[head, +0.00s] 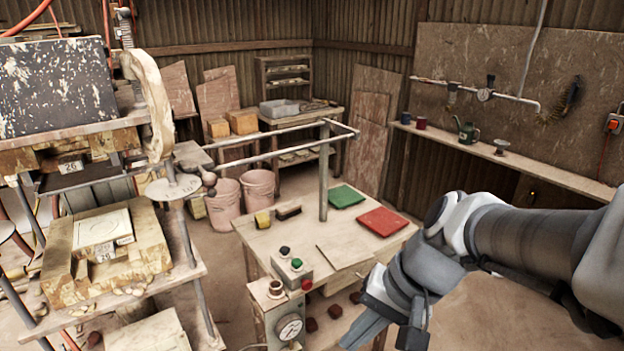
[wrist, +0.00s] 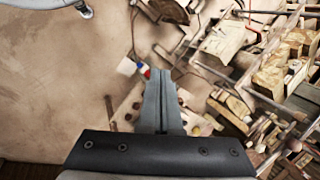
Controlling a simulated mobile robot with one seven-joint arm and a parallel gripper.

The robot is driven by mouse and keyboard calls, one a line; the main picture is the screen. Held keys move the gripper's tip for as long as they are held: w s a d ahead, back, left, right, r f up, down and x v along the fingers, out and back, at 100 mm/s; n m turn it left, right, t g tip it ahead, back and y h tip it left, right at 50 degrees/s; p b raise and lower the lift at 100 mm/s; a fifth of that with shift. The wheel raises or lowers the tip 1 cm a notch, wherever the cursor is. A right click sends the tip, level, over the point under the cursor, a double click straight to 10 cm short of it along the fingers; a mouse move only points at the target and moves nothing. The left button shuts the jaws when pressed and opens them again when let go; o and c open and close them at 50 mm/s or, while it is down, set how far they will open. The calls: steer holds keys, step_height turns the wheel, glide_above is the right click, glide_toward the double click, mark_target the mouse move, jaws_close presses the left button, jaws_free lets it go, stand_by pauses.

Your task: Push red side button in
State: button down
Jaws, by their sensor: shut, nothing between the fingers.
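The red side button (head: 307,284) sits on the right-hand face of a small grey control box (head: 284,262), at the table's front corner in the head view. The box also has a green and a dark button on top. My gripper (head: 352,340) is shut and empty, pointing down and left, to the right of and lower in the picture than the red button, with a visible gap between them. In the wrist view the shut fingers (wrist: 161,82) point away from the camera.
The worktable (head: 270,240) carries a red tile (head: 382,221), a green tile (head: 345,196) and a metal post with a rail frame. A gauge (head: 290,327) is on the cabinet below the box. The press with wooden blocks (head: 105,250) stands at left. Open floor (head: 480,310) lies at right.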

mark_target(309, 286)
steer(key=w+a+f+m+t+y+b, duration=0.1)
steer(key=w+a+f+m+y+b, duration=0.15)
steer(key=w+f+m+y, duration=0.3)
steer(key=w+a+f+m+y+b, duration=0.2)
steer(key=w+f+m+y+b, duration=0.15)
steer(key=w+f, duration=0.4)
steer(key=w+d+f+m+t+h+b, duration=0.1)
steer(key=w+d+f+m+t+b, duration=0.1)
steer(key=w+d+f+m+t, duration=0.2)
steer(key=w+d+f+m+t+h+b, duration=0.1)
steer(key=w+d+f+m+t, duration=0.4)
steer(key=f+m, duration=0.6)
steer(key=w+f+t+b, duration=0.1)
steer(key=w+t, duration=0.1)
steer(key=w, duration=0.1)
steer(key=shift+h, duration=0.3)
steer(key=shift+w+a+f, duration=0.1)
steer(key=x, duration=1.3)
steer(key=shift+w+a, duration=0.25)
steer(key=shift+w, duration=0.1)
